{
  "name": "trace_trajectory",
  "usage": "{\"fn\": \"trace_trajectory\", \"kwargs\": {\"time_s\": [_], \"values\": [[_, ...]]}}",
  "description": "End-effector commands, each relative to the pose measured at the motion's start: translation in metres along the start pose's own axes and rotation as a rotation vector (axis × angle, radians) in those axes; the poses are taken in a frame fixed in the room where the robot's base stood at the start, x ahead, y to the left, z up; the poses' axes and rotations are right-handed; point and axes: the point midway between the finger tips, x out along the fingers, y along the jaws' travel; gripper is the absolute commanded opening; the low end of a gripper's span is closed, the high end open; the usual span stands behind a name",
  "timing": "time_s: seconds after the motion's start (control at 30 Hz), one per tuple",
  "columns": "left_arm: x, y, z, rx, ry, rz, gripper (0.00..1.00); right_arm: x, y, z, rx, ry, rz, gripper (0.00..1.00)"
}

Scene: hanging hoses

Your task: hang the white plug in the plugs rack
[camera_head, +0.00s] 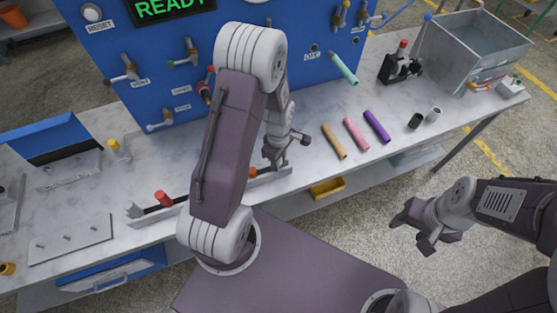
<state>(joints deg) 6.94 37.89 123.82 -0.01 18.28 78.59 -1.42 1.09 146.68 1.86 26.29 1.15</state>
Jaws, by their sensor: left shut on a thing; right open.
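My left gripper (276,155) is low over the right part of a long, low rack (273,178) at the table's front edge. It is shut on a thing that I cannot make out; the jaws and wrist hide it. I cannot tell whether this is the white plug. A red-capped plug (163,198) lies at the rack's left part, and an orange-red piece shows beside my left forearm. The forearm hides the rack's middle. My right gripper (425,225) is open and empty, off the table's front edge at the right.
Orange (333,141), pink (356,133) and purple (377,126) tubes lie right of my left gripper. A black cap (415,121) and a whitish cap (433,114) stand beyond them. A blue panel (140,60) with valves stands behind. A grey bin (470,50) is at the back right.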

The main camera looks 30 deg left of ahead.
Motion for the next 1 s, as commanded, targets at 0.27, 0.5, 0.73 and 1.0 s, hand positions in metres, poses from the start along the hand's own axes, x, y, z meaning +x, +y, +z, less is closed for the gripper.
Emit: {"fn": "trace_trajectory", "kwargs": {"time_s": [0.27,0.5,0.73,1.0], "values": [[0.003,0.000,0.000,0.000,0.000,0.000,0.51,0.002,0.000,0.000,0.000,0.000,0.000,0.55],[0.002,0.000,0.000,0.000,0.000,0.000,0.51,0.002,0.000,0.000,0.000,0.000,0.000,0.55],[-0.039,0.002,0.000,0.000,0.001,0.007,0.51,0.001,0.000,0.000,0.000,0.000,0.000,0.55],[-0.084,0.001,0.000,0.000,0.001,0.003,0.51,0.000,0.000,0.000,0.000,0.000,0.000,0.55]]}}
